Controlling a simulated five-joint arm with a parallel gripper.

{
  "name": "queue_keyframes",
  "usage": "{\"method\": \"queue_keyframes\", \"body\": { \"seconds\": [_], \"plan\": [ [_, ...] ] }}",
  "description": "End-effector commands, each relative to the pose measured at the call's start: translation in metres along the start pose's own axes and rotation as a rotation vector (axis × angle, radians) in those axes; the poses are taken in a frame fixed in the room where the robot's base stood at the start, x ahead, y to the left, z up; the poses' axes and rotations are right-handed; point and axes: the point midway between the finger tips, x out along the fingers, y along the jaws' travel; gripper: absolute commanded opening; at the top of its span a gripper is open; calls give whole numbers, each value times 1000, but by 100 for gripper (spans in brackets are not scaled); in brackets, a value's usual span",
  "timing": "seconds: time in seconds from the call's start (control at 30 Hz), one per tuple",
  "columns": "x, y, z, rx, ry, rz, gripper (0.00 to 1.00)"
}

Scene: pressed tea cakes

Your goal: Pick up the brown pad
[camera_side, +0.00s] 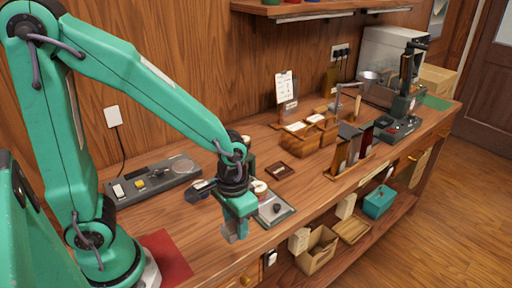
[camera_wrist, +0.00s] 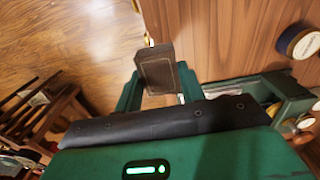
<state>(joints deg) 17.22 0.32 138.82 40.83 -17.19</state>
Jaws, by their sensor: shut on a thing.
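The brown pad (camera_wrist: 158,67) is a flat, dark grey-brown rectangular piece with a thin border line. In the wrist view it sits between the two green fingers of my gripper (camera_wrist: 159,84), which are shut on it. In the side view my gripper (camera_side: 237,228) points down near the front edge of the wooden bench, left of a grey tray.
A grey tray (camera_side: 285,216) with small round things stands close to my gripper. A dark brown square dish (camera_side: 279,170) lies behind it. A grey panel (camera_side: 155,182) is at left, a red mat (camera_side: 168,258) at front left. A wooden rack (camera_side: 352,168) stands right.

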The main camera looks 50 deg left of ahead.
Motion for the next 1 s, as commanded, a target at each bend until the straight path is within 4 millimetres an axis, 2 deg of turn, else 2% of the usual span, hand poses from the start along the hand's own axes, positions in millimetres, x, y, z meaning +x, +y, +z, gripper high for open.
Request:
{"method": "queue_keyframes", "body": {
  "seconds": [0.1,0.4,1.0],
  "plan": [
    [-10,14,9,6,3,1,17],
    [-25,34,24,2,1,0,17],
    [-28,38,28,0,0,0,17]
  ]
}}
